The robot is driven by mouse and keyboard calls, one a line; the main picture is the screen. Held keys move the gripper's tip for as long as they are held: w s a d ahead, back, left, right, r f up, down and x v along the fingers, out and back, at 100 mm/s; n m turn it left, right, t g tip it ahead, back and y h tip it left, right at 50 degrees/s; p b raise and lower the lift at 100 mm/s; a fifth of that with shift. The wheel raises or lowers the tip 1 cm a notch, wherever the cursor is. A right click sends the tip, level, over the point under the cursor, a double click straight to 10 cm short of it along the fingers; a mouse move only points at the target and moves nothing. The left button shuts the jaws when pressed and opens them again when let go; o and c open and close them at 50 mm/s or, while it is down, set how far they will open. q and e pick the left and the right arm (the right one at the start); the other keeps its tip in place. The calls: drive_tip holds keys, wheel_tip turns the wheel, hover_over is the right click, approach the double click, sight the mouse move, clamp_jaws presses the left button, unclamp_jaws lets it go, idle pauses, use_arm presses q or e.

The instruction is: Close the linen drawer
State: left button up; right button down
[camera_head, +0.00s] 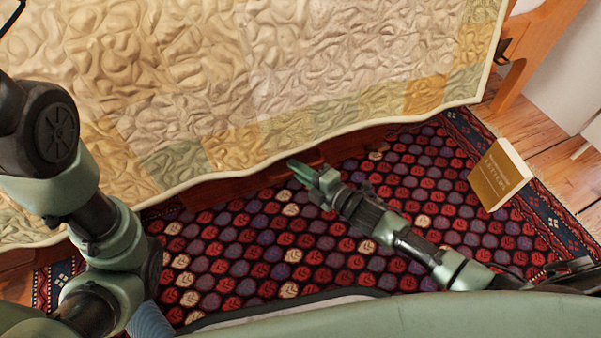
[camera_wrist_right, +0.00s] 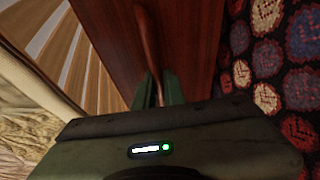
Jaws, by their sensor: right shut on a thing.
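The linen drawer (camera_head: 345,147) is a reddish-brown wooden front low under the bed, mostly hidden by the quilt in the head view. In the right wrist view its front (camera_wrist_right: 190,45) shows as a broad wooden panel with a curved bar handle (camera_wrist_right: 149,45). My right gripper (camera_head: 303,172) reaches under the quilt's edge; in the wrist view its fingers (camera_wrist_right: 158,92) are closed around the handle. How far the drawer stands out is hard to tell. My left arm shows at the left, but its gripper is out of view.
A bed with a patchwork quilt (camera_head: 300,60) fills the back, its edge hanging above the drawer. A patterned red and purple rug (camera_head: 400,190) covers the floor. Pale slats (camera_wrist_right: 75,50) show beside the drawer front.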

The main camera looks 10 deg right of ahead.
drive_tip(key=shift+w+d, duration=0.1)
drive_tip(key=shift+w, duration=0.1)
drive_tip(key=c, duration=1.8)
unclamp_jaws()
drive_tip(key=shift+o, duration=0.2)
drive_tip(key=shift+s+r, duration=0.15)
drive_tip(key=shift+s, duration=0.05)
drive_tip(key=f+p+v, duration=0.1)
drive_tip(key=p+v, duration=0.3)
drive_tip(key=v, duration=0.3)
drive_tip(key=shift+s+d+r+p, duration=0.15)
drive_tip(key=shift+r+p, duration=0.2)
